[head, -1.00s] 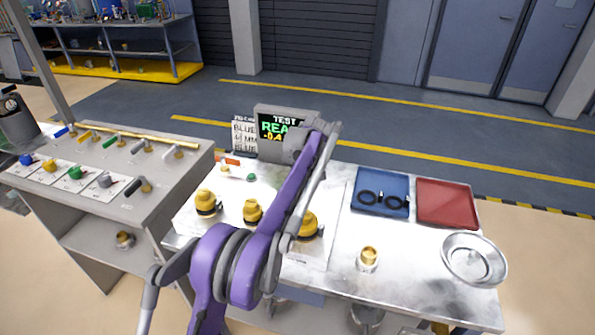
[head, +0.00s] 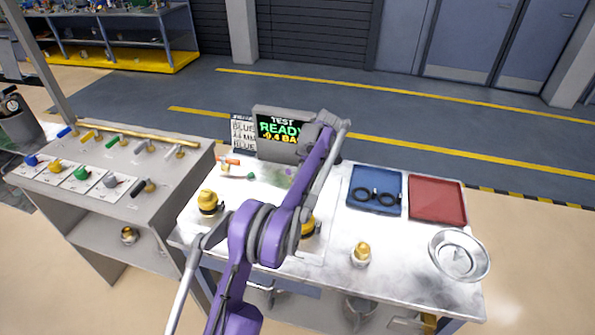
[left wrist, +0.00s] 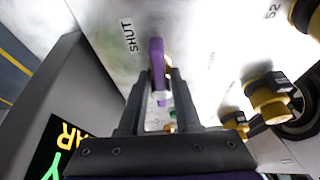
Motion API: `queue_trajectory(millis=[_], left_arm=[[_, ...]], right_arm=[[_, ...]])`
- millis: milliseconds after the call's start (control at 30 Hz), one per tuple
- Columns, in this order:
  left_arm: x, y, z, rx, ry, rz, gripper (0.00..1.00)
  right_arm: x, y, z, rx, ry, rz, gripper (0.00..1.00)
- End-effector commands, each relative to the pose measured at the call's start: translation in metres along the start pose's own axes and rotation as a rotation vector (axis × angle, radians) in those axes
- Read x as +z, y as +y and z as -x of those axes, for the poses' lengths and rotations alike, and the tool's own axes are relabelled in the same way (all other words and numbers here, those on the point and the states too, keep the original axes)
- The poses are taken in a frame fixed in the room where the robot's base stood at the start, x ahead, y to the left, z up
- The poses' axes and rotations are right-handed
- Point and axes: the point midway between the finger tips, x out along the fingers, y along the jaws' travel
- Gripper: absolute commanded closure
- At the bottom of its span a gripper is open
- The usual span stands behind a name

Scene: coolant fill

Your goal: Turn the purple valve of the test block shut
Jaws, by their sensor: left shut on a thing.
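The purple valve shows in the left wrist view as a purple lever (left wrist: 156,52) over a brass-coloured body on the test block's pale plate (left wrist: 205,30). The word SHUT is printed left of the lever. My left gripper (left wrist: 161,88) is shut on the purple lever, one finger on each side. In the head view, my left gripper (head: 289,156) is partly hidden by my wrist in front of the test display (head: 280,122). Only a small purple patch of the lever (head: 289,171) shows below it. My right gripper is not in view.
An orange lever (head: 229,161) and a green handle (head: 250,176) lie left of the gripper. Yellow-and-black fittings (head: 208,201) stand nearer. A blue tray (head: 377,180), a red tray (head: 437,188) and a metal bowl (head: 460,253) sit to the right.

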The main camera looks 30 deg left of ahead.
Motion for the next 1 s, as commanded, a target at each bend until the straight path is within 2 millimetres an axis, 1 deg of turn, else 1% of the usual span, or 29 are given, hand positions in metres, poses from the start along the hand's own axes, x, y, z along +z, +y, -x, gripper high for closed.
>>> queue_trajectory(millis=[133, 567, 600, 767, 1000], left_arm=[[-0.001, 0.0013, 0.0014, -0.008, 0.001, 0.025, 1.0], [-0.0006, 0.0009, 0.0004, -0.012, 0.001, 0.032, 1.0], [-0.0006, 0.0009, 0.0004, -0.012, 0.001, 0.032, 0.66], [-0.0004, 0.0008, 0.0002, -0.012, 0.0, 0.032, 0.38], [-0.0002, 0.0006, 0.0, -0.013, 0.0, 0.032, 0.38]], right_arm=[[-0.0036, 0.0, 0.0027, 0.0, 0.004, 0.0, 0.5], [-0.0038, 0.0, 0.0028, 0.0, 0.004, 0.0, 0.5], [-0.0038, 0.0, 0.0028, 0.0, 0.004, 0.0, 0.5], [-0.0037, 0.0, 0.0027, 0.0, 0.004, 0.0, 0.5], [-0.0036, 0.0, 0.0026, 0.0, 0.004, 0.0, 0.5]])
